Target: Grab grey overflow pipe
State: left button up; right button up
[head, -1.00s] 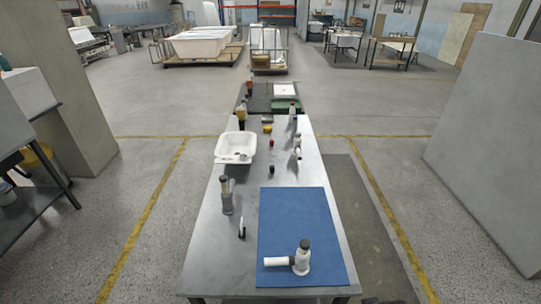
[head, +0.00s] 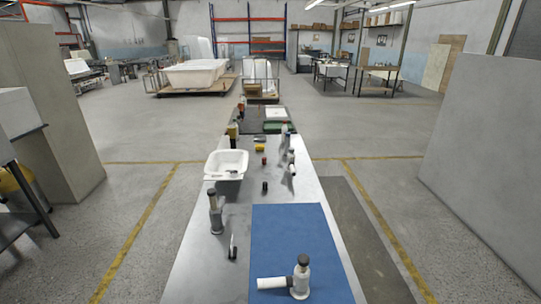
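A grey upright pipe piece (head: 216,215) with a dark cap stands on the left side of the metal table, left of the blue mat; it looks like the grey overflow pipe, though it is small in view. A white pipe fitting (head: 299,278) with a dark top and a white arm pointing left is on the blue mat (head: 285,235). More white and grey fittings (head: 291,162) stand along the table's right edge. Neither of my grippers is in view.
The metal table (head: 190,265) runs away from me. A white basin (head: 226,164) sits at its left edge. A small dark upright item (head: 233,246) stands near the mat. A grey panel (head: 480,150) is at the right; open floor lies on both sides.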

aim_at(218, 228)
jog(key=j+z, duration=0.25)
jog(key=j, duration=1.5)
jog(key=j+z, duration=0.45)
jog(key=j, duration=0.6)
jog(key=k+j+z, duration=0.1)
jog(key=j+z, duration=0.35)
jog(key=j, duration=0.6)
jog(key=i+j+z, duration=0.15)
jog(key=j, duration=0.2)
jog(key=i+j+z, duration=0.1)
jog(key=j, duration=0.25)
jog(key=i+j+z, duration=0.15)
jog(key=i+j, duration=0.15)
jog(key=i+j+z, duration=0.15)
jog(key=j, duration=0.3)
jog(key=i+j+z, duration=0.1)
jog(key=j, duration=0.3)
jog(key=i+j+z, duration=0.15)
jog(key=j, duration=0.25)
